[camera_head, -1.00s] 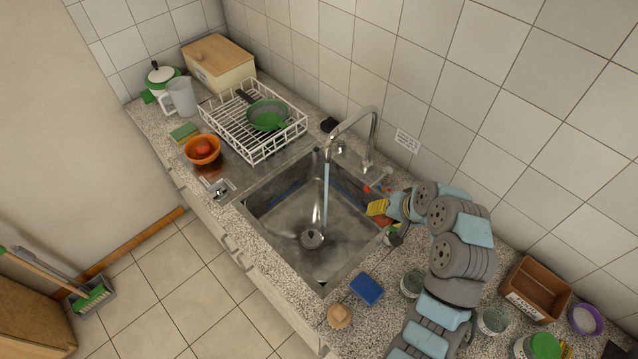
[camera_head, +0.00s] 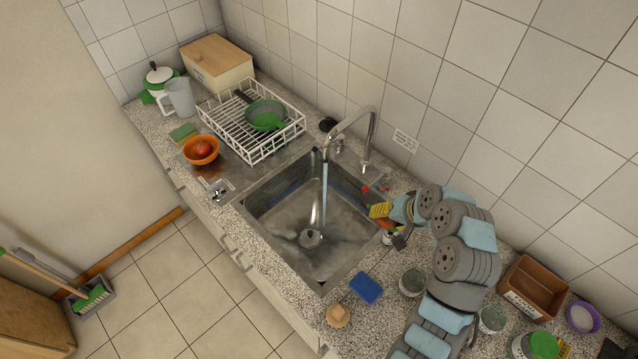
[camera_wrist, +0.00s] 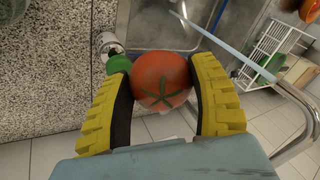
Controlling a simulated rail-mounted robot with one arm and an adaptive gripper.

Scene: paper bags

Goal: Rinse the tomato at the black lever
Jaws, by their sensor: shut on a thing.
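My gripper (camera_wrist: 165,95) has yellow ribbed fingers and is shut on a red tomato (camera_wrist: 161,78) with a green star-shaped top. In the head view my gripper (camera_head: 381,212) is over the right edge of the steel sink (camera_head: 275,232); the held tomato is hard to make out there. The tall tap (camera_head: 371,135) runs a stream of water (camera_head: 324,185) into the basin. The tomato is apart from the stream, to its right. A small black thing (camera_head: 327,124), possibly the black lever, is behind the tap by the wall.
An orange bowl (camera_head: 190,155) holding a red round thing and a white dish rack (camera_head: 255,150) stand left of the sink. A blue sponge (camera_head: 366,288), a brown box (camera_head: 530,290) and several jars crowd the right counter. There is open space over the basin.

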